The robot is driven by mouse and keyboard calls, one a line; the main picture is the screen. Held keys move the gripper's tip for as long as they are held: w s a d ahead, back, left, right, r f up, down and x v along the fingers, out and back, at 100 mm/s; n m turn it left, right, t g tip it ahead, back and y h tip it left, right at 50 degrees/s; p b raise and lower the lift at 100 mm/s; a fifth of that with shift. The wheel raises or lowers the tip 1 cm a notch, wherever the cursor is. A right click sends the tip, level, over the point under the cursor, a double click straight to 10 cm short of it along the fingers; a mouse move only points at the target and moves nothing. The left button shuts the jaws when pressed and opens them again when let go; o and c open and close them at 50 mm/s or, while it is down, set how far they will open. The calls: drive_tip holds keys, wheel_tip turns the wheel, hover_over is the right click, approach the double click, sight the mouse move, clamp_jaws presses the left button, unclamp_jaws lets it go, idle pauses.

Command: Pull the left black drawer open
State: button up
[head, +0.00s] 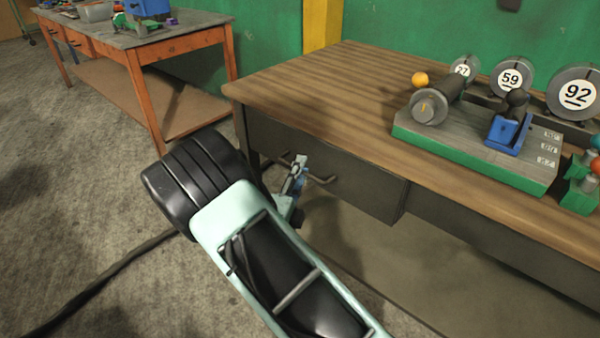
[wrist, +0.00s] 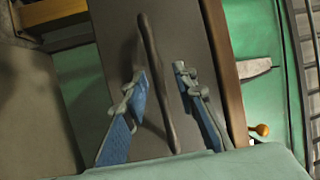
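The left black drawer (head: 358,188) is set under the wooden desktop, its dark front facing me. Its bar handle (head: 322,181) sticks out from the front and also shows in the wrist view (wrist: 150,45), running between my fingers. My gripper (head: 298,163) is at the handle in the head view. In the wrist view my gripper (wrist: 161,72) is open, with one blue-padded finger on each side of the bar and a visible gap to it. The right edge of the drawer front shows a step; I cannot tell whether the drawer is slightly out.
The wooden desktop (head: 330,88) overhangs the drawer. On it stands a grey and green board (head: 470,150) with numbered weights and an orange ball (head: 419,79). An orange workbench (head: 135,85) stands at the back left. The floor in front is clear apart from a dark cable (head: 100,283).

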clamp_jaws()
drive_tip(key=shift+a, duration=0.1)
idle(0.4)
